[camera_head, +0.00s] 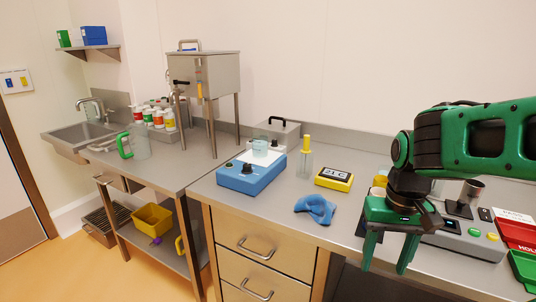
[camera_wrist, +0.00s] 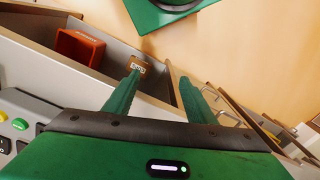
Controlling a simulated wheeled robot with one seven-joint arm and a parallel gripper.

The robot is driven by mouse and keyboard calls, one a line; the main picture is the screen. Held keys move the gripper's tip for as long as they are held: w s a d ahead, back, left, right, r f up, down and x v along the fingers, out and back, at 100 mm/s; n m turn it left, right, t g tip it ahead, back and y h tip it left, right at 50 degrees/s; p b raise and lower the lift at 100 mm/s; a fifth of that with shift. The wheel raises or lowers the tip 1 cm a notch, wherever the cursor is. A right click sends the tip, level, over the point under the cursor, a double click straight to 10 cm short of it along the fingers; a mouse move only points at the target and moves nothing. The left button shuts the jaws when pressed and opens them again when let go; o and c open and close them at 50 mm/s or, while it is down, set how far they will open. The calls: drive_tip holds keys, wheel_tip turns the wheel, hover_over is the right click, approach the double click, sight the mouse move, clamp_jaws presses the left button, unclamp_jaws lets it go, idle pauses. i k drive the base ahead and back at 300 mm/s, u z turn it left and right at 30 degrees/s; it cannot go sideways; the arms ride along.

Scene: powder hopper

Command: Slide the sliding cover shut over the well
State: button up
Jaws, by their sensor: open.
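A low steel box (camera_head: 291,133) with a black handle (camera_head: 277,121) on its top stands at the back of the counter, against the wall. It may be the well with its sliding cover. The blue device and a beaker hide part of its front, and I cannot tell how far its cover is open. My gripper (camera_head: 385,268) is open and empty, pointing down at the counter's front edge, far to the right of and nearer than the box. In the wrist view my gripper (camera_wrist: 160,78) has its two green fingers apart, with nothing between them. The box is not in that view.
A blue device (camera_head: 250,175), a clear bottle with a yellow top (camera_head: 305,160), a yellow box (camera_head: 334,179) and a blue cloth (camera_head: 315,210) lie around the box. A hopper (camera_head: 205,75) stands left. An open drawer with a red bin (camera_wrist: 80,48) lies below my gripper.

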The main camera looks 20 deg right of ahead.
sight(460, 208)
drive_tip(key=z, duration=2.1)
drive_tip(key=k, duration=0.1)
drive_tip(key=u, duration=0.35)
